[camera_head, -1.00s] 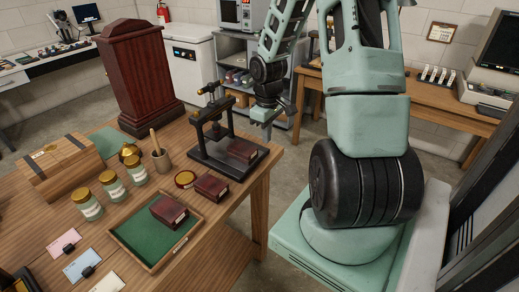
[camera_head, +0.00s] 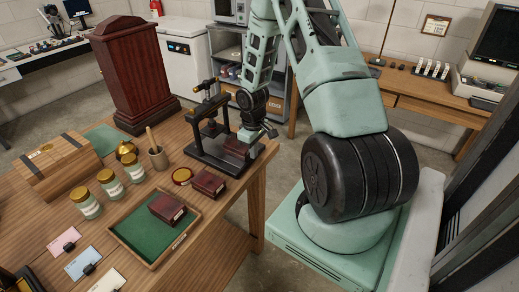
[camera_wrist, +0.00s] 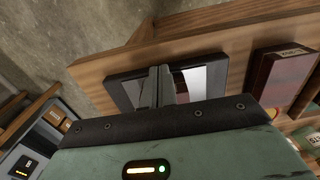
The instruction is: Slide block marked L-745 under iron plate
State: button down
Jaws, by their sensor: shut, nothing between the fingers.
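The press (camera_head: 209,120) with its dark iron plate and screw stands near the table's far right corner. A dark red block (camera_head: 235,148) lies on the right part of its black base, beside the plate; its marking is not readable. My gripper (camera_head: 248,137) is low at that block's outer side, partly hidden by its own body. In the wrist view my gripper (camera_wrist: 160,85) is shut and empty, its fingertips over the press base (camera_wrist: 125,92). They partly cover the dark red block there; I cannot tell whether they touch it.
A third lies in the green-lined tray (camera_head: 150,253). Jars (camera_head: 111,184), a pestle cup (camera_head: 158,158) and a tall wooden case (camera_head: 137,75) stand left.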

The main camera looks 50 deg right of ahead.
aim_at(232, 141)
jog(key=shift+w, duration=0.1)
jog(key=w, duration=0.9)
jog(key=shift+w+a, duration=0.1)
jog(key=shift+a, duration=0.3)
